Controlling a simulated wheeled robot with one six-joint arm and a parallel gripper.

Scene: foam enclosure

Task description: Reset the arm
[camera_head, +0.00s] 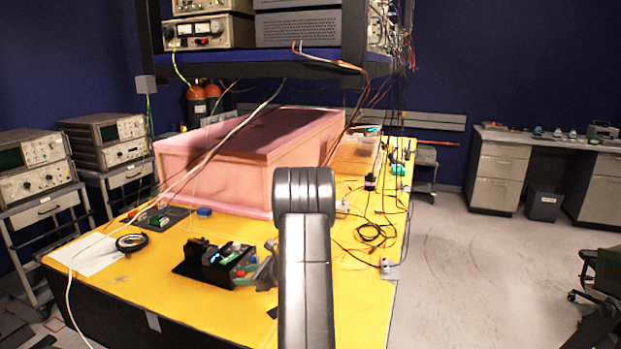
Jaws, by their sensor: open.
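My dark grey arm (305,265) rises from the bottom edge in the middle of the view. Its rounded joint (304,195) is at the top, in front of the pink foam enclosure. The pink foam enclosure (215,185) stands on the yellow table (165,275), behind my arm.
A black device (222,266) with small coloured parts lies left of my arm. Black cables (375,232) lie on the right of the table. A shelf (265,70) with instruments hangs above. Instrument carts stand at left. The floor (470,270) at right is mostly clear.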

